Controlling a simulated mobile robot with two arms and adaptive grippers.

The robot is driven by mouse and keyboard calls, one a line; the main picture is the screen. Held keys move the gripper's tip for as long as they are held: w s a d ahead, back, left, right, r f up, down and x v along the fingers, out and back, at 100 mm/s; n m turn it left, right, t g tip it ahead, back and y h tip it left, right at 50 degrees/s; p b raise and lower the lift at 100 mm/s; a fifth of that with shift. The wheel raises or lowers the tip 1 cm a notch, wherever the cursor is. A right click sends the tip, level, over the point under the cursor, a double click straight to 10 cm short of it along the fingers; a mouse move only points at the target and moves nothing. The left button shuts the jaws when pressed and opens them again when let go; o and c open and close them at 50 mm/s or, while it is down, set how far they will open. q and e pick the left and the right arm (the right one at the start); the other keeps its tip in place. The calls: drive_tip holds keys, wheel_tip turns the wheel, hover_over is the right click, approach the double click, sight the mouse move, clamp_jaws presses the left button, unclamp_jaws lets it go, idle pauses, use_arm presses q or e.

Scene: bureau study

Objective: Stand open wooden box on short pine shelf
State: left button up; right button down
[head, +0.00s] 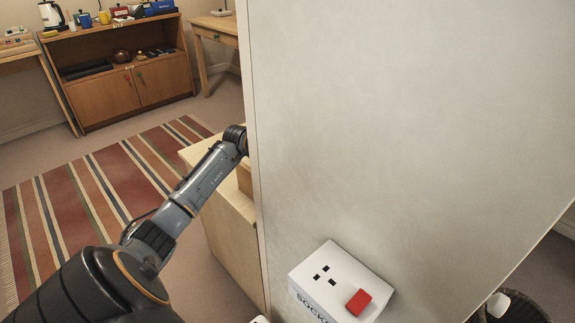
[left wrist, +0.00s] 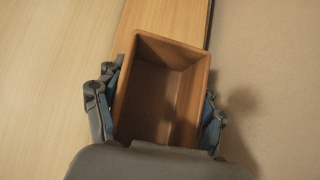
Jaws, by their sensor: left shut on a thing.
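The open wooden box (left wrist: 160,85) fills the middle of the left wrist view, its open top facing the camera. My left gripper (left wrist: 156,112) is shut on it, with one finger along each side. In the head view my left arm reaches behind a large pale panel, which hides the gripper and most or all of the box. A pale wooden unit (head: 232,235), possibly the short pine shelf, stands partly behind the panel. In the left wrist view, pale wood lies left of the box. I cannot tell whether the box touches the surface beyond it. My right gripper is out of view.
The tall pale panel (head: 400,120) blocks much of the head view. A white box (head: 335,268) with a red block (head: 358,302) is at the bottom. A dark basket (head: 520,310) is at lower right. A striped rug (head: 95,195) and a cabinet (head: 135,90) are at left.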

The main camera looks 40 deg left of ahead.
use_arm(q)
drive_tip(key=shift+f, duration=0.1)
drive_tip(key=o, duration=1.3)
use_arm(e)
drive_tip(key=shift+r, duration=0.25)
use_arm(q)
drive_tip(key=shift+s+r, duration=0.1)
drive_tip(key=shift+r, duration=0.15)
drive_tip(key=p+v, duration=0.1)
drive_tip(key=v, duration=1)
drive_tip(key=shift+s+r, duration=0.25)
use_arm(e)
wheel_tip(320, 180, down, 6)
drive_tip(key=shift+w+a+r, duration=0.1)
